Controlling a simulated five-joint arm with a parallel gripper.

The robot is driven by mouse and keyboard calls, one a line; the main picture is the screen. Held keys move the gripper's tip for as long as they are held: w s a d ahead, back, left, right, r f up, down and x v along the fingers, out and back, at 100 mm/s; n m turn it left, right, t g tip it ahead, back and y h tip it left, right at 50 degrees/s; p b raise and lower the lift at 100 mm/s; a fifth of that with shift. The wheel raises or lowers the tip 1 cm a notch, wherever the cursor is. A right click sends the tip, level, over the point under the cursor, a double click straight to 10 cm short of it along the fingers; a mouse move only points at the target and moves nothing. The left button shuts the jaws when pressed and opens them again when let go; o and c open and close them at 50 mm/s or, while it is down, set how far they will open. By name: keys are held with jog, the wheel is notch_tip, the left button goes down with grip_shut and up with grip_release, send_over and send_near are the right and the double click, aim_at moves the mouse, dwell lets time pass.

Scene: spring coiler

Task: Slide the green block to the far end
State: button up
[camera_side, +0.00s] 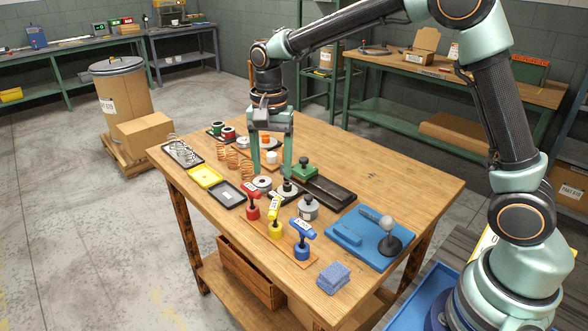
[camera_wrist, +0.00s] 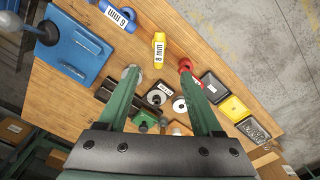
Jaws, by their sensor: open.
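The green block (camera_side: 304,173) has a dark knob on top and sits on a long black track (camera_side: 335,191), near the track's left end in the side view. It also shows in the wrist view (camera_wrist: 146,117), small and low between my fingers. My gripper (camera_side: 271,172) is open and points down, to the left of the block in the side view. Its fingers look empty and apart from the block. In the wrist view my gripper (camera_wrist: 159,74) has its fingers spread wide, and the palm bar hides the lower part of the picture.
Red (camera_side: 252,208), yellow (camera_side: 275,222) and blue (camera_side: 302,242) labelled tools stand along the front. A grey knobbed piece (camera_side: 308,209) stands in front of the track. A blue plate (camera_side: 350,237) with a ball-topped lever is at right. The table's back right is clear.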

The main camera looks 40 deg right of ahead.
jog(key=w+d+r+m, duration=0.1)
jog(key=w+d+m, duration=0.6)
jog(key=w+d, duration=0.15)
jog(key=m, duration=0.9)
send_near(304, 158)
notch_tip(304, 158, down, 9)
jog(key=shift+s+r, duration=0.1)
jog(key=shift+r, duration=0.1)
grip_shut()
jog(key=shift+a+r, duration=0.1)
dwell(0.3)
